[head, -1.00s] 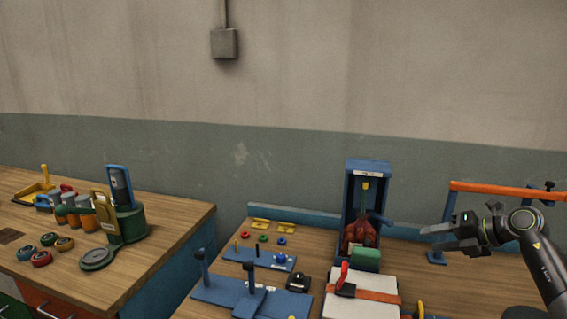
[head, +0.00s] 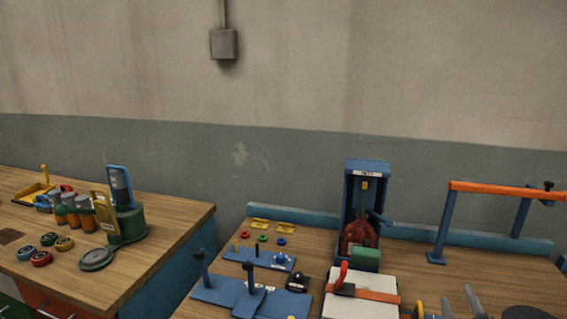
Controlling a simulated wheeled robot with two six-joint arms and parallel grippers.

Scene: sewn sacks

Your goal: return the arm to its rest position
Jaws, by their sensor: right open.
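My right gripper (head: 459,304) shows only in part at the bottom right edge of the head view. Its two grey finger tips stand apart with nothing seen between them, so it is open and empty. The rest of it and most of the right arm are cut off by the frame. It is low over the right bench, to the right of the white block with the orange strap (head: 375,296). My left gripper is not in view.
A blue stand (head: 352,185) holds a dark red sack (head: 358,236), with a green block (head: 366,259) in front. An orange-barred blue frame (head: 500,190) stands at the right. Blue fixtures (head: 225,290) lie at front left. The left bench (head: 160,255) holds several tools.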

